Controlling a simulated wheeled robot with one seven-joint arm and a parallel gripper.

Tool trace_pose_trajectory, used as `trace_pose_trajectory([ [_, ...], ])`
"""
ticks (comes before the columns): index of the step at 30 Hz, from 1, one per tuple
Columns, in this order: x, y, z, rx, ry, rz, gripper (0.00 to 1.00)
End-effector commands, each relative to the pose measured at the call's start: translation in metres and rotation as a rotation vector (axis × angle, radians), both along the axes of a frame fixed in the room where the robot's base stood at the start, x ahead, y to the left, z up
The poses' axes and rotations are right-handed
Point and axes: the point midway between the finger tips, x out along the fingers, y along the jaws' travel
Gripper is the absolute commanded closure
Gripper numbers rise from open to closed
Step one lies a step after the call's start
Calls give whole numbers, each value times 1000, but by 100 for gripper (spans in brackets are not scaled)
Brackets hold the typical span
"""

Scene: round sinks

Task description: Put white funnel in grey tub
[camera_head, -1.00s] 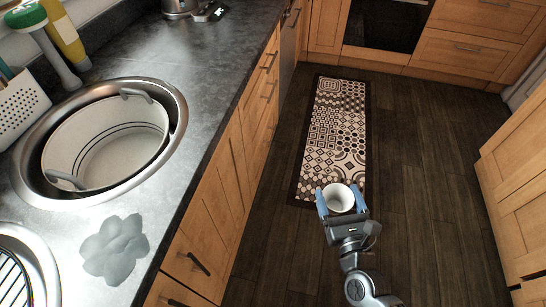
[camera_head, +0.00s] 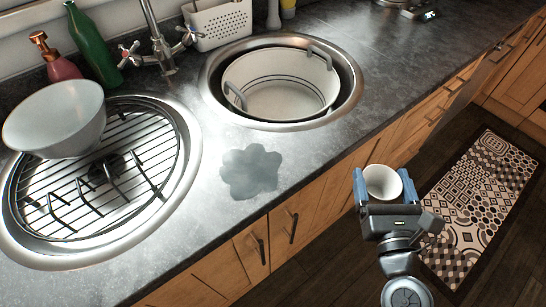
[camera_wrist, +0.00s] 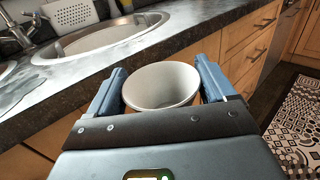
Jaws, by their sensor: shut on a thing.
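The white funnel (camera_head: 383,185) is held between the blue fingers of my gripper (camera_head: 384,190), with its wide round mouth up. It shows between the fingers in the wrist view (camera_wrist: 160,82); its lower part is hidden. My gripper is out over the floor, in front of the counter's edge and apart from it. The grey tub (camera_head: 275,74), pale inside with dark stripes and two grey handles, sits in the right round sink, up and left of my gripper. Its inside looks empty. Part of it shows at the top left of the wrist view (camera_wrist: 72,14).
The left sink holds a wire rack (camera_head: 140,150) with a large white bowl (camera_head: 55,122). A grey flower-shaped mat (camera_head: 250,170) lies on the counter between the sinks and the front edge. A faucet (camera_head: 155,40), bottles and a white basket (camera_head: 217,22) stand behind. Bare counter lies right of the tub.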

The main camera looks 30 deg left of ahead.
Motion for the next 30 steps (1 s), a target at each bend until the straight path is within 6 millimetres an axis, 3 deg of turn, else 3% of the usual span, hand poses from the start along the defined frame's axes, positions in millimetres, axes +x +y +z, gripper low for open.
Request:
trace_pose_trajectory([
  [5, -1, 15, 17, 3, -4, 54, 65],
  [10, -13, 50, 60, 4, -11, 200, 65],
  [15, -46, 90, 118, 1, -13, 416, 65],
  [21, -89, 113, 162, -1, -6, 605, 65],
  [25, -104, 119, 173, 1, -2, 663, 65],
  [30, -109, 142, 162, 0, 3, 681, 65],
])
